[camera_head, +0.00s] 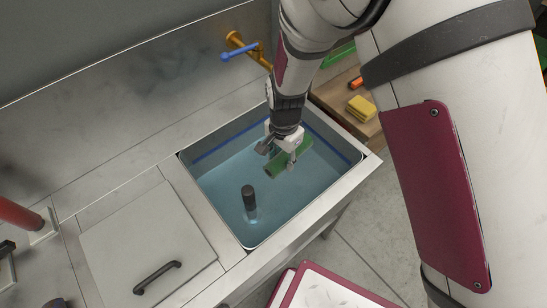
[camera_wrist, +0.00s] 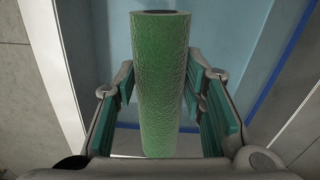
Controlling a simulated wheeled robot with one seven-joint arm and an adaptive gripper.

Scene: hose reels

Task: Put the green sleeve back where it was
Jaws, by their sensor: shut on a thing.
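The green sleeve (camera_head: 279,165) is a textured tube held between the fingers of my gripper (camera_head: 279,154), over the sink basin (camera_head: 213,211). The wrist view shows the sleeve (camera_wrist: 160,95) lengthwise between the two teal-padded fingers, its dark open end toward the top. My gripper is shut on it. In the head view the sleeve is tilted; I cannot tell whether its lower end touches the water. A dark upright peg (camera_head: 249,197) stands in the water, apart from the sleeve, nearer the front of the basin.
A brass tap (camera_head: 238,42) with a blue lever (camera_head: 240,52) is behind the basin. A lid with a black handle (camera_head: 157,277) covers the counter at left. A red cylinder (camera_head: 20,215) is at far left. A yellow sponge (camera_head: 362,107) lies on a wooden surface at right.

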